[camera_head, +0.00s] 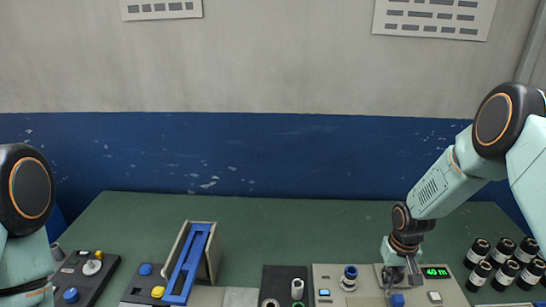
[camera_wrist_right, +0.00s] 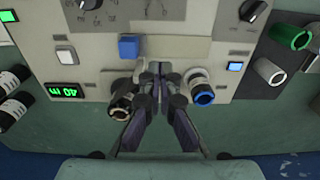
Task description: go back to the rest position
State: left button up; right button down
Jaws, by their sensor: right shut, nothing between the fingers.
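My right gripper (camera_head: 397,283) points down over the grey control panel at the front right. In the right wrist view the same gripper (camera_wrist_right: 157,70) has its fingers together with nothing between them. It is between a dark cylinder with an orange-brown ring (camera_wrist_right: 122,97) and a holder with a blue ring (camera_wrist_right: 202,95), just short of the panel's blue button (camera_wrist_right: 128,46). I cannot tell if it touches the panel. My left arm shows only in part at the left edge of the head view, and its gripper is out of frame.
A green digital display (camera_head: 436,272) is right of the gripper. Several black-capped vials (camera_head: 505,262) stand at the far right. A blue sloped chute (camera_head: 188,262) and a dark button box (camera_head: 85,275) are at left. The green table (camera_head: 290,225) behind is clear.

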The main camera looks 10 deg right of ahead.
jog(key=shift+n+y, duration=0.4)
jog(key=s+a+f, duration=0.1)
jog(key=s+a, duration=0.1)
jog(key=a, duration=0.1)
jog(key=s+a+f, duration=0.2)
jog(key=s+a, duration=0.1)
jog(key=s+a+f, duration=0.1)
jog(key=s+a, duration=0.2)
jog(key=shift+f, duration=0.3)
jog(key=s+a+r+n, duration=0.1)
jog(key=s+a, duration=0.3)
jog(key=s, duration=0.7)
jog(key=s+a+r, duration=0.1)
jog(key=s+a, duration=0.2)
jog(key=s, duration=0.8)
notch_tip(320, 180, down, 24)
jog(key=b, duration=2.4)
jog(key=shift+w+a+f+h+b, duration=0.15)
jog(key=shift+a+f+h+b, duration=0.1)
jog(key=shift+h+b, duration=0.15)
jog(key=shift+d, duration=0.1)
